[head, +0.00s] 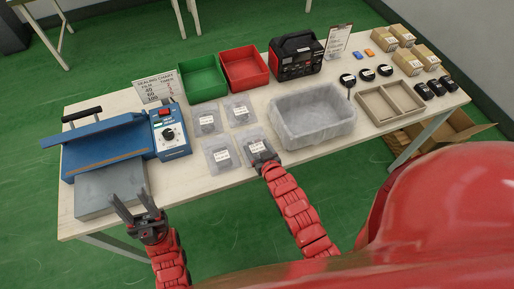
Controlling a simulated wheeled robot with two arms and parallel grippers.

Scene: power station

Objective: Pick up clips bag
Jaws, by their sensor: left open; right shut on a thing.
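Several clear bags with white labels lie in two rows on the table. They are a back-left bag (207,118), a back-right bag (240,110), a front-left bag (220,154) and a front-right bag (252,135). The labels are too small to read, so I cannot tell which is the clips bag. My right gripper (262,158) is shut on the front-right bag at its near side and hides part of it. I cannot tell whether this bag is lifted. My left gripper (131,202) is open and empty, near the table's front-left edge.
A clear bin (312,136) stands right of the bags, then a divided wooden tray (362,104). A blue sealing machine (100,143) and its control box (171,145) stand left. Green (203,92) and red (247,83) trays and a black-red device (295,71) stand behind.

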